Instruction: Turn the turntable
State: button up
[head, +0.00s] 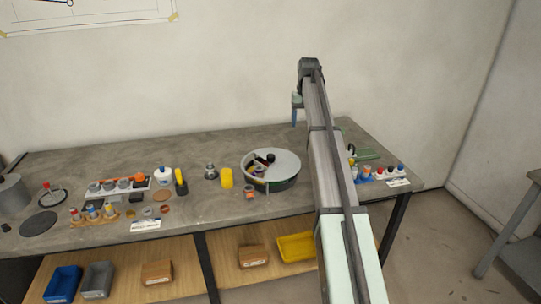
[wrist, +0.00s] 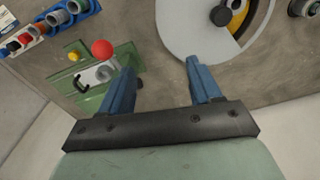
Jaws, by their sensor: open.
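The turntable (head: 286,161) is a round drum with a pale grey top on the workbench, right of the middle in the head view. An opening in its top shows dark and coloured small items inside, and a black knob stands on it. In the wrist view the pale turntable top (wrist: 185,32) is at the upper right, with the black knob (wrist: 221,16) beside the opening. My gripper (wrist: 158,80) has two blue fingers spread apart with nothing between them. In the head view my gripper (head: 296,108) hangs above the bench, behind and right of the turntable.
A green fixture (wrist: 108,75) with a red ball knob lies left of my fingers in the wrist view. A rack (head: 380,174) of coloured pieces stands at the bench's right end. A yellow cylinder (head: 226,178) stands left of the turntable. Bins sit on the shelf below.

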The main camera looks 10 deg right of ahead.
jog(key=n, duration=0.2)
send_over(271, 155)
notch_tip(271, 155, down, 15)
jog(key=shift+a+r, duration=0.1)
jog(key=shift+r, duration=0.05)
grip_shut()
dwell(0.7)
